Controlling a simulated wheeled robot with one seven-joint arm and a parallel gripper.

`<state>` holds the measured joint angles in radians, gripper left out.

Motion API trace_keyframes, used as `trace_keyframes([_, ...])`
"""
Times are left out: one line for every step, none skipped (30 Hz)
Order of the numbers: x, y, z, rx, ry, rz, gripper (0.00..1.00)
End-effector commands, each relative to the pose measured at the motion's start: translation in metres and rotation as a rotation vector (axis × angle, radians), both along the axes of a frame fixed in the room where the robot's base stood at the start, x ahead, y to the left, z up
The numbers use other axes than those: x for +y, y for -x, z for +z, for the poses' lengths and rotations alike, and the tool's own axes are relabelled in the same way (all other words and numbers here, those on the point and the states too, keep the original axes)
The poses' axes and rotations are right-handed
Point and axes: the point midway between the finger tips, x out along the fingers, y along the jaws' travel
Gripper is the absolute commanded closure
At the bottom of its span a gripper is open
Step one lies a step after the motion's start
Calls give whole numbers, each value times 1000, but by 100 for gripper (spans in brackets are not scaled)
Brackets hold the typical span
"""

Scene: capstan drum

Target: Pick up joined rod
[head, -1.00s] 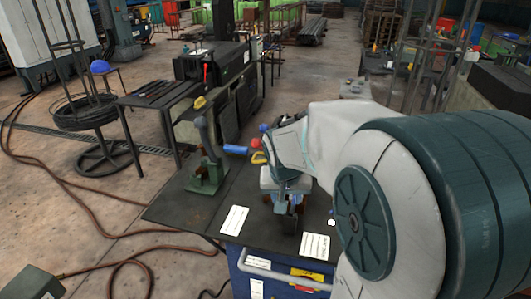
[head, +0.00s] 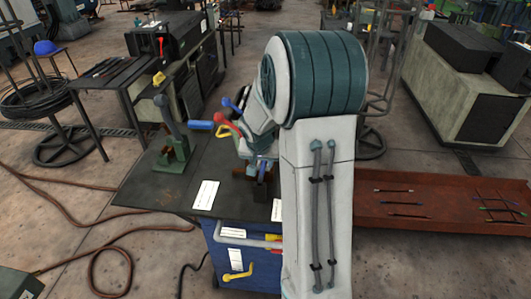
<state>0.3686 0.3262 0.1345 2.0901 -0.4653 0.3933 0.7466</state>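My arm reaches from the lower right over the dark bench top (head: 140,190). Its white wrist stands over a small bench device with a red handle (head: 227,124), a blue lever (head: 230,104) and a yellow loop handle (head: 225,137). My gripper (head: 260,168) is low at this device, largely hidden by my arm and mixed with the device's parts; its fingers cannot be made out. I cannot make out a joined rod there. Several thin rods (head: 407,203) lie on a rust-brown tray (head: 380,233) at the right; which are joined, I cannot tell.
White labels (head: 206,194) lie on the bench. A blue cabinet (head: 225,255) is below. Reddish hoses (head: 75,215) cross the floor at left. A large block (head: 475,95) stands behind the tray.

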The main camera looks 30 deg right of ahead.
Motion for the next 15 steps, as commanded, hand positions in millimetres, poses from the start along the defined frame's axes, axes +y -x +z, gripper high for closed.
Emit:
trace_keyframes([0,-1,-1,0,0,0,60])
trace_keyframes([0,-1,-2,0,0,0,60])
trace_keyframes([-1,-2,-4,1,-1,0,60])
trace_keyframes([-1,-3,-6,2,-1,0,60])
trace_keyframes([-1,-4,-9,2,-1,0,60])
trace_keyframes([-2,-5,-13,2,0,2,60])
trace_keyframes([-2,-7,-16,3,-1,1,60])
trace_keyframes([-3,-8,-20,4,-2,1,60])
trace_keyframes([-4,-10,-25,2,-1,1,60])
trace_keyframes([-5,-11,-28,4,-2,1,60])
trace_keyframes([-5,-13,-32,3,0,1,60])
trace_keyframes([-7,-14,-37,3,-1,0,60])
trace_keyframes([-7,-15,-40,2,0,0,60])
trace_keyframes([-8,-16,-42,2,0,1,60])
trace_keyframes([-8,-17,-45,2,0,1,60])
